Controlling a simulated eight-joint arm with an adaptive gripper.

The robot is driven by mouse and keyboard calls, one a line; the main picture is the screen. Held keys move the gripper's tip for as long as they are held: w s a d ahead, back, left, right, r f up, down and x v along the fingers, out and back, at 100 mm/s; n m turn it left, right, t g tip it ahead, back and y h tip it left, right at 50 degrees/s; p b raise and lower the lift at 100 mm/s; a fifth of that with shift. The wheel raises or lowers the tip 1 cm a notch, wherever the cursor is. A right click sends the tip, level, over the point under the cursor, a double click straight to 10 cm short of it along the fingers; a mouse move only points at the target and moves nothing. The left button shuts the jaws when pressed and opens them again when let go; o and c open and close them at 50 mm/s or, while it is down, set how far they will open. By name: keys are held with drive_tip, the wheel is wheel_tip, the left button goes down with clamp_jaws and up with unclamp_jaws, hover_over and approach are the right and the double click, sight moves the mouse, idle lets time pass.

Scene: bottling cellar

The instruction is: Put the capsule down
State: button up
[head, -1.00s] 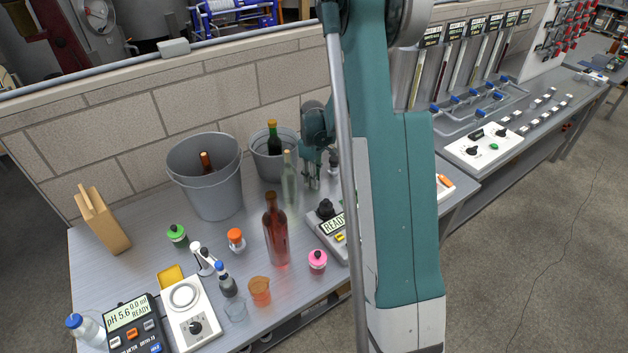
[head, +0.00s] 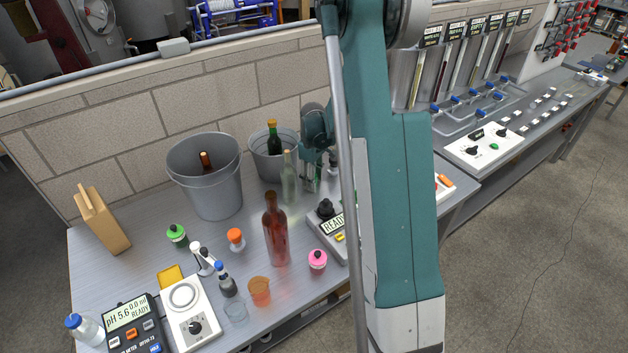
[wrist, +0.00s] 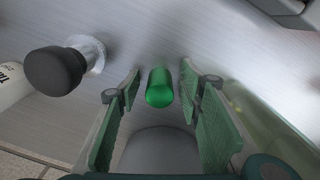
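The capsule (wrist: 159,88) is a small, shiny green cylinder, seen in the wrist view near the grey worktop. My gripper (wrist: 160,92) has its green-padded fingers on either side of the capsule, with a visible gap at each side, so it is open and not clamped on it. Whether the capsule's far end touches the worktop is hard to tell. In the head view my gripper (head: 312,180) is low over the bench behind the clear bottle, partly hidden by my arm; the capsule cannot be made out there.
The clear bottle (head: 289,180) stands close by, with a red bottle (head: 276,235) in front. Two grey buckets (head: 212,190) stand behind.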

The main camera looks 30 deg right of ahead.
drive_tip(key=shift+r, duration=0.15)
wheel_tip(320, 180, up, 12)
drive_tip(key=p, duration=0.1)
idle(0.6)
